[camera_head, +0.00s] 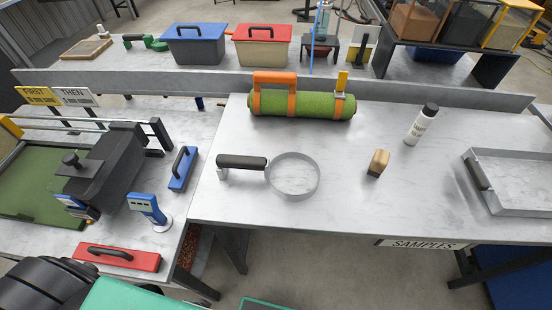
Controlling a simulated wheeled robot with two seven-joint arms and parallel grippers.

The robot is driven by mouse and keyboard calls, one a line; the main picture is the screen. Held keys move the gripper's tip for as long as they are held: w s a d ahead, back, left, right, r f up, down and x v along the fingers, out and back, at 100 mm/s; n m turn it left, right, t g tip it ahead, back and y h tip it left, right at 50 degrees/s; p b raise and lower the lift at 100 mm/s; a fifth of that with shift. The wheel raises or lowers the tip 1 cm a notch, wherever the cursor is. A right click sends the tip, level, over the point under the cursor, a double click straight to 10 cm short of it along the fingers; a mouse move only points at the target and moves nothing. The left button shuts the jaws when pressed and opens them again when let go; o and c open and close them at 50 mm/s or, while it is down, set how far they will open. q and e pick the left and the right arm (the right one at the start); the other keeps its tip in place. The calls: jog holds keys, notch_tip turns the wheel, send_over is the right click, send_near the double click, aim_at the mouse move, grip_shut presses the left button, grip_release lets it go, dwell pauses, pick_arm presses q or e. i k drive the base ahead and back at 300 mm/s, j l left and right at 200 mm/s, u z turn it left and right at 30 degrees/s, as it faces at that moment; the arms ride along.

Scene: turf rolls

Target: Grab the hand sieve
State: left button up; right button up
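The hand sieve lies flat on the right-hand marble-topped table (370,205), near its front left part. It has a round grey metal rim (318,183) and a dark handle (242,162) pointing left. The pale tabletop shows through the ring; I cannot make out any mesh. Nothing touches or covers the sieve. Neither of my grippers shows; a dark rounded part at the lower left corner looks like part of my arm.
Behind the sieve lies a green turf roll (315,105) with orange straps. To the right are a wooden-handled brush (378,163), a white bottle (422,124) and a metal tray (515,206). A blue-handled tool (183,168) lies left. Table around the sieve is clear.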

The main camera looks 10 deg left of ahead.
aim_at(292, 177)
jog(key=k+j+z, duration=0.3)
jog(key=z, duration=0.2)
jog(key=k+j+z, duration=0.1)
jog(key=k+z, duration=0.4)
